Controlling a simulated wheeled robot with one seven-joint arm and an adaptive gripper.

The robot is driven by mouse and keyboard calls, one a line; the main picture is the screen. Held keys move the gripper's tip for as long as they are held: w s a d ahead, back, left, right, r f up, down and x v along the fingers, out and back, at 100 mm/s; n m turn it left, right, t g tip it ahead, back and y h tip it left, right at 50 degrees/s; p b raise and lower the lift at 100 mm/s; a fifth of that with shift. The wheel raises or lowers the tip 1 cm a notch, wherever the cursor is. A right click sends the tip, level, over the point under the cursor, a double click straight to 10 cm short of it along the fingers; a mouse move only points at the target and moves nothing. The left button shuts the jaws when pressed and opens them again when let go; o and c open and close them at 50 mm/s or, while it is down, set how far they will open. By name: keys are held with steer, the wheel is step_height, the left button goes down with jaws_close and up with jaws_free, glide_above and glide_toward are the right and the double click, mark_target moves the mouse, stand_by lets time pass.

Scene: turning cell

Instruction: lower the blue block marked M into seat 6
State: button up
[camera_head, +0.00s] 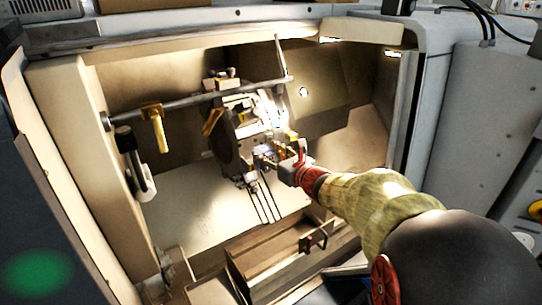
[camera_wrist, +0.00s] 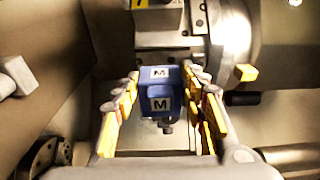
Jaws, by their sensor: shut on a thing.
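The blue block marked M (camera_wrist: 161,104) sits between the yellow-padded fingers of my gripper (camera_wrist: 165,82) in the wrist view, with white M labels on two of its faces. My gripper is shut on it. In the head view my gripper (camera_head: 283,160) reaches into the machine, close to the turret disc (camera_head: 222,146); the block is too small there to make out clearly. I cannot pick out seat 6: no 6 label is readable, and the block and fingers cover part of the view. I cannot tell whether the block touches a seat.
A yellow label reading 7 (camera_wrist: 140,4) is at the top of the wrist view, on a block beside a round metal part (camera_wrist: 232,35). In the head view a bar (camera_head: 185,100) with a yellow piece (camera_head: 156,132) crosses the machine. A tray (camera_head: 270,262) lies below.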

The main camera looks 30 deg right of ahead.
mark_target(260, 146)
steer(key=shift+w+a, duration=0.15)
steer(key=shift+w, duration=2.85)
steer(key=shift+w+f+b, duration=0.2)
steer(key=shift+f+b, duration=0.75)
steer(key=shift+f, duration=0.05)
steer(key=shift+f+b, duration=0.45)
steer(key=shift+b, duration=0.35)
steer(key=o, duration=1.5)
steer(key=s, duration=0.4)
steer(key=s+r, duration=0.1)
steer(key=s, duration=0.7)
steer(key=shift+d+r, duration=0.2)
steer(key=shift+r, duration=0.15)
